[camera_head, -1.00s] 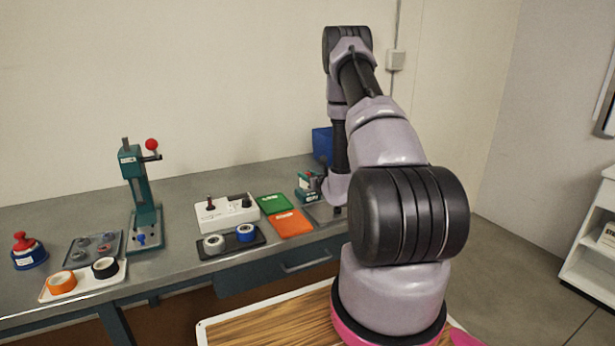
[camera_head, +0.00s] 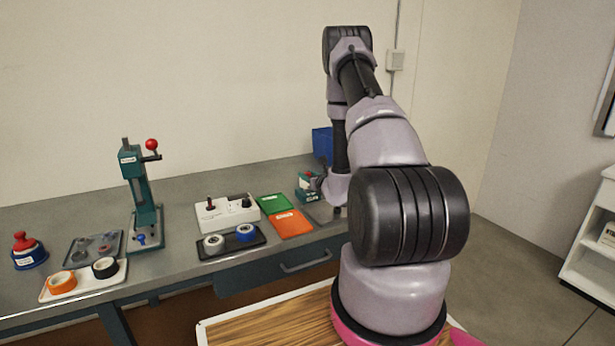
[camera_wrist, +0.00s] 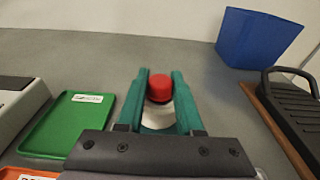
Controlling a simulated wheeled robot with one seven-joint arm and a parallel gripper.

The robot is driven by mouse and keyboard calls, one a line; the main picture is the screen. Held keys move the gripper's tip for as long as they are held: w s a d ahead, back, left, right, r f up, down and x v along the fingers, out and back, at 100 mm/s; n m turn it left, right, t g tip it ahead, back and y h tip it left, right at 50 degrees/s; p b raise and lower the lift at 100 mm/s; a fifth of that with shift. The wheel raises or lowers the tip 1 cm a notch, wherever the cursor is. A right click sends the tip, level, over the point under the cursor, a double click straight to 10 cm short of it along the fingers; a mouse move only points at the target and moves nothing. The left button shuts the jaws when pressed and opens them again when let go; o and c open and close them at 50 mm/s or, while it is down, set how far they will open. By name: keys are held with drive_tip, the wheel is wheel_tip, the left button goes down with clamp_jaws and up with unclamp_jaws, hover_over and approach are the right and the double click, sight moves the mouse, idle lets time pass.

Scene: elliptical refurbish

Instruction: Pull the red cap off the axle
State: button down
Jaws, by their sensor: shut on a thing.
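A pale round part (camera_wrist: 158,117) lies just below the cap; the axle itself cannot be made out. Whether the cap is still seated cannot be told.
A green tray (camera_wrist: 68,124) lies left of the fixture, and a blue bin (camera_wrist: 256,38) stands behind right. A black-topped item (camera_wrist: 293,107) is close on the right. A teal press (camera_head: 143,195) stands farther left. The bench behind the fixture is clear.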

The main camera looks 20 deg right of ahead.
sight(308, 173)
drive_tip(key=shift+r, duration=0.15)
idle(0.5)
drive_tip(key=shift+r, duration=2.4)
